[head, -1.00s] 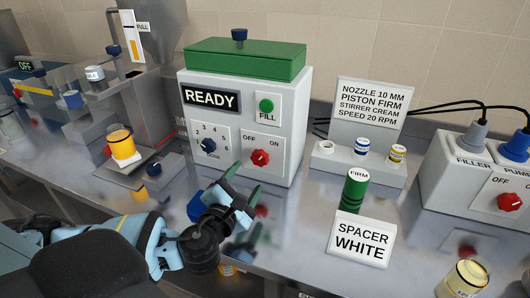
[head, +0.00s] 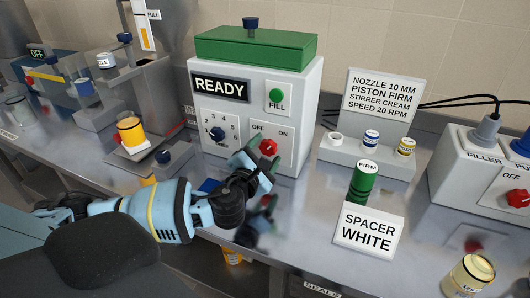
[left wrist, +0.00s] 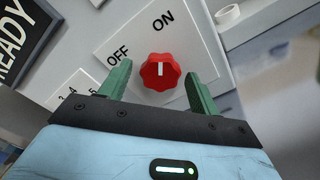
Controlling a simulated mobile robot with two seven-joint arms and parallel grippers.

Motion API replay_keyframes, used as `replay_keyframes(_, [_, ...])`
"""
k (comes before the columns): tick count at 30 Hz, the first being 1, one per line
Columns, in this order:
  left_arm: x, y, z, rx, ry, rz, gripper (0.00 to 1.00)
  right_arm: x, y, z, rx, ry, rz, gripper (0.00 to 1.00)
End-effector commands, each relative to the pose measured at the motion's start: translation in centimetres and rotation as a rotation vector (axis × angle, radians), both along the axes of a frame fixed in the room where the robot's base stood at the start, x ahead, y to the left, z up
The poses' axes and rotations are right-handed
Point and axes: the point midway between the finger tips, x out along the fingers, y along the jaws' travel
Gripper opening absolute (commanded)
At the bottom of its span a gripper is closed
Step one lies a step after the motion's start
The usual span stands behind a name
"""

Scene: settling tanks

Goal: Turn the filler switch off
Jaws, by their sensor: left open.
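The filler (head: 300,115) is a light box with a green lid and a READY sign. Its red switch knob (head: 268,147) sits on a white plate marked OFF and ON. In the left wrist view the knob (left wrist: 160,72) has a white mark pointing toward ON. My left gripper (head: 259,168) is open just in front of the plate. In the left wrist view its green fingers (left wrist: 156,74) stand on both sides of the knob; I cannot tell whether they touch it. My right gripper is not in view.
A blue dose dial (head: 217,134) and a green FILL button (head: 276,95) share the filler's front. A green FIRM cylinder (head: 362,183) stands behind the SPACER WHITE sign (head: 368,231). A plug box (head: 470,185) with another red knob is at right.

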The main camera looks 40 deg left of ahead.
Motion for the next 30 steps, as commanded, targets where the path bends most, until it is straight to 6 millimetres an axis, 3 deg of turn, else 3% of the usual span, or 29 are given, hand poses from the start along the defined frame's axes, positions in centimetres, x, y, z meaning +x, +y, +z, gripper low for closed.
replay_keyframes(6, [0.0,0.0,0.0,0.0,0.001,-0.001,0.63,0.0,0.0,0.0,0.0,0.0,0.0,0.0])
replay_keyframes(16, [0.0,0.0,0.0,-0.001,0.0,0.0,0.19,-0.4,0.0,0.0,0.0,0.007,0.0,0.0])
replay_keyframes(30, [0.0,-0.1,0.2,-0.112,-0.027,0.0,0.18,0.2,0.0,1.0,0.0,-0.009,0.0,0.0])
